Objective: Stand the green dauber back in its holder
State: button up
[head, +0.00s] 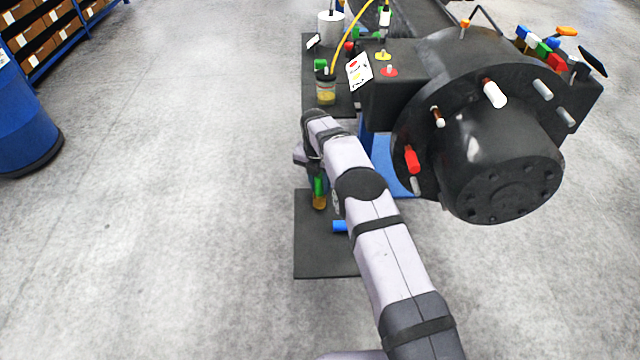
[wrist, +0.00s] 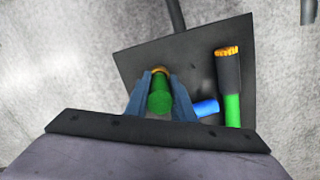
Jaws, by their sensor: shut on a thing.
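The green dauber (wrist: 159,97) is a green rod with an amber end, seen nearly end-on in the wrist view. My gripper (wrist: 160,82) is shut on it, with one blue-grey finger on each side. In the head view the dauber (head: 319,186) hangs upright, amber end down, above a dark mat (head: 312,262); my arm partly hides the grip. Whether its lower end touches the mat cannot be told. I cannot pick out its holder with certainty.
A blue cylinder (wrist: 206,108) and a green-handled brush with a black sleeve (wrist: 228,75) are on or over the mat, right of my gripper. A large black casting (head: 490,130) with coloured plugs stands right. A jar (head: 326,88) stands behind.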

aim_at(320, 176)
jog(key=o, duration=0.9)
jog(key=shift+s+a+r+b, duration=0.15)
jog(key=shift+r+b, duration=0.5)
jog(key=shift+r, duration=1.2)
jog(key=shift+s+a+r+b, duration=0.2)
jog(key=shift+r+b, duration=0.45)
jog(key=shift+r, duration=1.15)
jog(key=shift+s+d, duration=0.1)
jog(key=shift+d, duration=0.1)
jog(key=shift+s+d+r+m, duration=0.3)
jog(key=shift+d+r+m, duration=0.1)
jog(key=shift+m, duration=0.2)
jog(key=s+d+r+m, duration=0.4)
jog(key=s+d+m, duration=0.1)
jog(key=s+m, duration=0.35)
jog(key=s+d+f+m, duration=0.1)
jog(key=s+d+m, duration=0.1)
jog(key=s+m, duration=0.5)
jog(key=s+d+m, duration=0.2)
jog(key=s+m, duration=0.5)
jog(key=s, duration=0.5)
jog(key=s+d+f+m+g, duration=0.1)
jog(key=s+d+m, duration=0.1)
jog(key=s+m, duration=0.5)
jog(key=shift+s+d+f+y, duration=0.1)
jog(key=shift+s+f+y, duration=0.1)
jog(key=shift+s, duration=0.45)
jog(key=shift+s+d+f+y, duration=0.1)
jog(key=shift+s+f, duration=0.05)
jog(key=shift+s, duration=0.45)
